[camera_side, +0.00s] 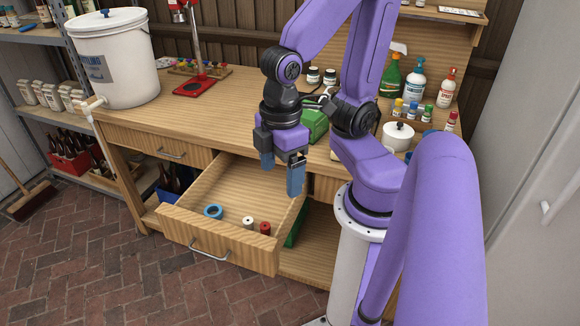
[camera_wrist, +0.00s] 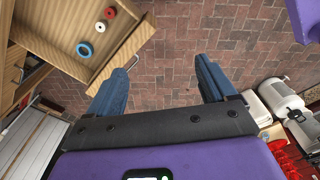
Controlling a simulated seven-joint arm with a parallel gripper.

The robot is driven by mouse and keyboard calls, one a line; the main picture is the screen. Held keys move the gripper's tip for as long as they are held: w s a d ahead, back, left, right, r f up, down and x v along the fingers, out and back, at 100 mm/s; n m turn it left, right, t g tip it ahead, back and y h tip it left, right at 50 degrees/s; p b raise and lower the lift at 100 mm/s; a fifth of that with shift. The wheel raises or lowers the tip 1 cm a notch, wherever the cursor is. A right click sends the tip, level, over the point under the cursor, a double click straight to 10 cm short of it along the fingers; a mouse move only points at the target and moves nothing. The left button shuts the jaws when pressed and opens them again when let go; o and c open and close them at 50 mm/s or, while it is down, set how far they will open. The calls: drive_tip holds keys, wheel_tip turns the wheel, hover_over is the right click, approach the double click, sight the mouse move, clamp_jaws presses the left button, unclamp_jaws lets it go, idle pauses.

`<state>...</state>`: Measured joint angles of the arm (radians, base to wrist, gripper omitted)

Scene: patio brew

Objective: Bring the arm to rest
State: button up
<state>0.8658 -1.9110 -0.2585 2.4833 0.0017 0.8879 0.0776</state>
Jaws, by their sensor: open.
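My gripper (camera_side: 281,176) hangs beside the right edge of the open drawer, its blue fingers pointing down. In the wrist view my gripper (camera_wrist: 163,82) is open, with a wide gap and only brick floor seen between the fingers. The wooden drawer (camera_side: 191,229) is pulled out from the workbench and holds a blue ring (camera_side: 213,212), a white spool-like piece (camera_side: 248,222) and a red one (camera_side: 265,228). The same blue ring (camera_wrist: 84,49), white piece (camera_wrist: 100,27) and red piece (camera_wrist: 109,13) show in the wrist view, apart from the fingers.
The workbench (camera_side: 235,100) carries a white bucket (camera_side: 112,65) at left, a red stand (camera_side: 194,85), a green object (camera_side: 314,122), a white pot (camera_side: 397,136) and several bottles at right. Crates of bottles stand below left. Brick floor (camera_side: 90,270) is clear in front.

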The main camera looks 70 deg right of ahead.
drive_tip(key=shift+s+d+r+n, duration=0.1)
drive_tip(key=shift+s+d+n, duration=0.05)
drive_tip(key=shift+s+n, duration=0.3)
drive_tip(key=shift+s+d+r+n, duration=0.1)
drive_tip(key=shift+s+d+n, duration=0.05)
drive_tip(key=shift+s+n, duration=0.25)
idle(0.6)
